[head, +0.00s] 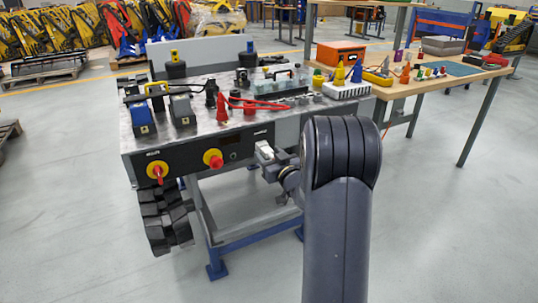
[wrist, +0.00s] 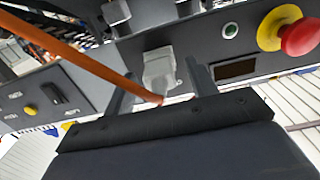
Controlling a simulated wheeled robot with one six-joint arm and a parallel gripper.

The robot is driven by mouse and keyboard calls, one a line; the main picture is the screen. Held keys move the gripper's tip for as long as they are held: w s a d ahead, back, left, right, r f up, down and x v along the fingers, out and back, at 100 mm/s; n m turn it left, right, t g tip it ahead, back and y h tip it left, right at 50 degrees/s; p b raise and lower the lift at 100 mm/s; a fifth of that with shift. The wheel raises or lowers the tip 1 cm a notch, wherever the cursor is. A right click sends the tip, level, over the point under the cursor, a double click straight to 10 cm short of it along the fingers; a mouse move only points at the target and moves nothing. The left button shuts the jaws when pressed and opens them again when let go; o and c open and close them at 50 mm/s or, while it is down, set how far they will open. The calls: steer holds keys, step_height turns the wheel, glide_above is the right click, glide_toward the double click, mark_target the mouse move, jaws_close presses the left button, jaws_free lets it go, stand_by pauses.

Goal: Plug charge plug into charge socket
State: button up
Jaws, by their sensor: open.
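The charge plug (wrist: 159,72) is light grey, with an orange cable (wrist: 85,55) running from its near end up to the left. Its far end meets the dark front panel of the carrier. The charge socket is hidden behind it, so I cannot tell how deep the plug sits. In the head view the plug (head: 264,150) shows pale against the panel's right part. My gripper (wrist: 158,77) is open, with one finger on each side of the plug and visible gaps between. In the head view my gripper (head: 273,167) is small and partly hidden by my arm.
On the panel, a red knob on yellow (wrist: 297,37), a green button (wrist: 230,30) and a dark display (wrist: 236,69) lie right of the plug. Several connectors and a red cable (head: 255,105) cover the carrier's top. Floor is free in front.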

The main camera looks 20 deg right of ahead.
steer(key=s+p, duration=0.1)
steer(key=s, duration=0.9)
steer(key=shift+s+d, duration=0.2)
steer(key=shift+w, duration=0.1)
steer(key=w, duration=0.5)
steer(key=w+b, duration=0.1)
steer(key=w, duration=0.4)
steer(key=shift+w+a, duration=0.2)
steer(key=shift+w, duration=0.15)
steer(key=shift+s, duration=0.3)
